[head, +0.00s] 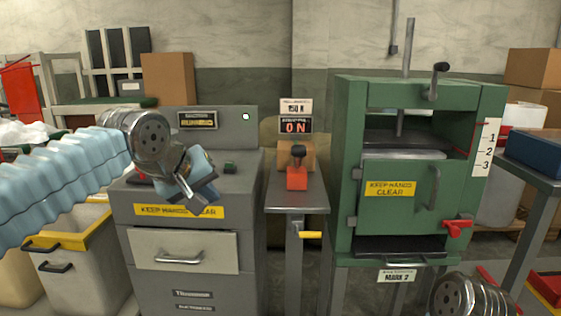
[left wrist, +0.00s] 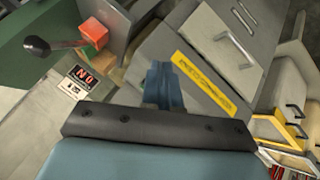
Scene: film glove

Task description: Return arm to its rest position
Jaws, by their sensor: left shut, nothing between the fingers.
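My left gripper (head: 203,196) hangs in front of the grey machine cabinet (head: 255,200) on the left, pointing down and to the right. Its fingers are together with nothing between them. In the left wrist view its blue-grey fingers (left wrist: 162,85) stick out past a dark bar, above the cabinet's yellow label. The left arm, in a light blue ribbed sleeve, comes in from the left edge. Part of my right arm shows at the bottom right of the head view, but its gripper fingers are not visible.
A red block with a black-knobbed lever (head: 297,175) stands on a narrow grey stand (head: 315,197) in the middle. A green press (head: 350,145) with a red handle stands right of it. White bins (head: 75,275) stand at lower left. A blue box (head: 535,150) sits on the right table.

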